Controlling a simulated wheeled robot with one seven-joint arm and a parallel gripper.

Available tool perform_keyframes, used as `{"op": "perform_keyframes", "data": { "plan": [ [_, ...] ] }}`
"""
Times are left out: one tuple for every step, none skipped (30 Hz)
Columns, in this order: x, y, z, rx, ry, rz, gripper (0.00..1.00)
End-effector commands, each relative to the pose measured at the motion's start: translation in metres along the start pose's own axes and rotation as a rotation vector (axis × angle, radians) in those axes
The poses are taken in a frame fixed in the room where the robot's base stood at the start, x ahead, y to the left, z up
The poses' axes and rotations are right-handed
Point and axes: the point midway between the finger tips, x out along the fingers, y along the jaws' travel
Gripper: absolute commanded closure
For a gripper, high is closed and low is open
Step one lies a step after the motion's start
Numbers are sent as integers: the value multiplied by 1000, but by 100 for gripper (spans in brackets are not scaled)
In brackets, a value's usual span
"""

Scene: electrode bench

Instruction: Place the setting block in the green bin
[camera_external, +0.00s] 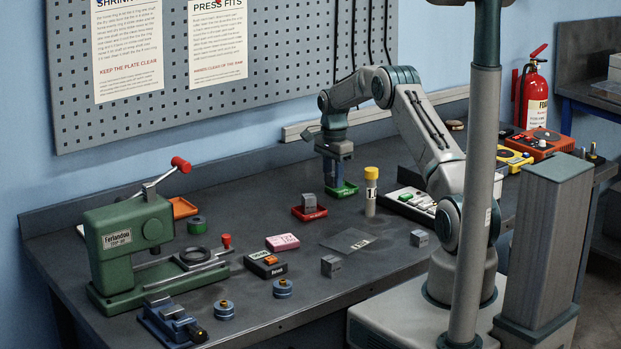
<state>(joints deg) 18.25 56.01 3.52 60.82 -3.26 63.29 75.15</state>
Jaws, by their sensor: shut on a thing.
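My gripper (333,178) points straight down over the green bin (345,191), at the back middle of the bench. Its fingers are shut on a small dark thing, taken to be the setting block, which is mostly hidden between them. I cannot tell whether it touches the bin floor. The bin is a shallow green tray, and its front right part shows beside the fingers. Similar grey blocks show elsewhere: one (309,201) in the red bin (309,214), one (331,265) at the front and one (419,238) to the right.
A yellow-capped bottle (371,192) stands close to the right of the green bin. A green press (130,250) fills the left of the bench. Bare bench lies left of the red bin.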

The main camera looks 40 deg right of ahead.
Motion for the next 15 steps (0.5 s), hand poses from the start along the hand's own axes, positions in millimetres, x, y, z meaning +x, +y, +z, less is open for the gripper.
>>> {"op": "perform_keyframes", "data": {
  "plan": [
    [-1,0,0,0,1,-2,100],
    [-1,0,0,0,1,-2,100],
    [-1,0,0,0,1,-2,100],
    [-1,0,0,0,1,-2,100],
    [-1,0,0,0,0,-2,100],
    [0,0,0,0,0,-2,100],
    [2,0,0,0,0,-2,100],
    [3,0,0,0,0,-2,100],
    [4,0,0,0,0,-2,100],
    [5,0,0,0,0,-2,100],
    [6,0,0,0,0,-2,100],
    [7,0,0,0,0,-2,100],
    [8,0,0,0,0,-2,100],
    [9,0,0,0,0,-2,100],
    [10,0,0,0,1,-2,100]
  ]
}}
